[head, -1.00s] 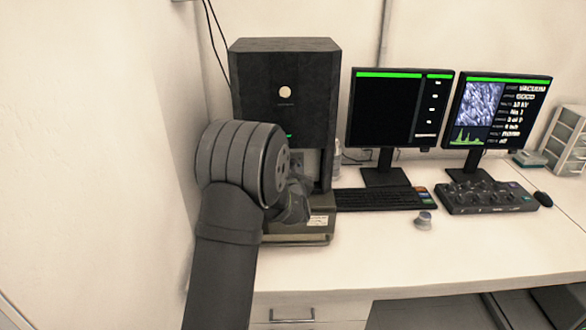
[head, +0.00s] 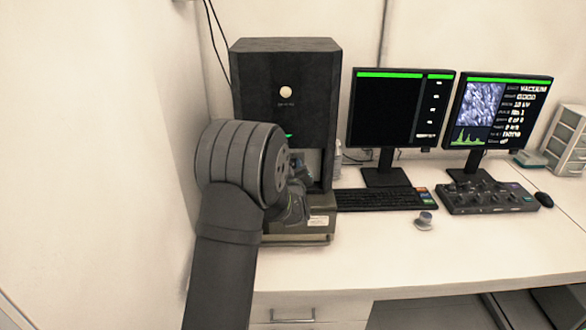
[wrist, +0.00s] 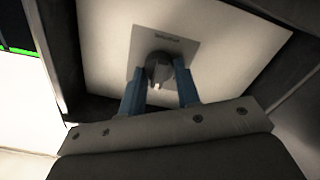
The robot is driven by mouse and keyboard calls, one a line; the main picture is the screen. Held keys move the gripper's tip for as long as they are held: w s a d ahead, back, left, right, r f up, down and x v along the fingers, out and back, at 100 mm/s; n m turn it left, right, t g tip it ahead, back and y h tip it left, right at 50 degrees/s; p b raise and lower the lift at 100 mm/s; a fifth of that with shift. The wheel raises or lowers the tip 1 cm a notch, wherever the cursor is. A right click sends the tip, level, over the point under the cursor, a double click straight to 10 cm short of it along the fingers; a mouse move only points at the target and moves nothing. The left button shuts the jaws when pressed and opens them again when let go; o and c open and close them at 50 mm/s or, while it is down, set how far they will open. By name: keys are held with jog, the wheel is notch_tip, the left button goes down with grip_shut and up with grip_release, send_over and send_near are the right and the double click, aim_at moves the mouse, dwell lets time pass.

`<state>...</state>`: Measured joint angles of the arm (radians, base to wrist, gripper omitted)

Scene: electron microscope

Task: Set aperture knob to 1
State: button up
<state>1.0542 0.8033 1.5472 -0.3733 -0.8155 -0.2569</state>
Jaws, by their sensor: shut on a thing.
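The dark round aperture knob (wrist: 158,72) sits on a pale square plate (wrist: 190,22) with a small label above it, in the wrist view. A light mark shows on the knob's lower face. My gripper (wrist: 159,76) has its two blue fingers on either side of the knob and is shut on it. The numbers around the knob are too small or hidden to read. In the head view my gripper (head: 301,172) is at the lower opening of the black microscope column (head: 285,100), largely hidden behind my arm.
Two monitors (head: 400,110) stand right of the microscope, with a keyboard (head: 385,199) and a black control panel (head: 488,198) before them. A small grey-and-blue object (head: 424,221) stands on the white desk (head: 370,255). The desk front is clear.

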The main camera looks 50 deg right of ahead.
jog(key=n, duration=0.6)
jog(key=shift+f, duration=0.1)
jog(key=n, duration=0.5)
jog(key=shift+a+f+n, duration=0.1)
jog(key=shift+n, duration=0.3)
jog(key=o, duration=1)
jog(key=shift+c, duration=0.2)
jog(key=v, duration=1.7)
jog(key=shift+s+a, duration=0.1)
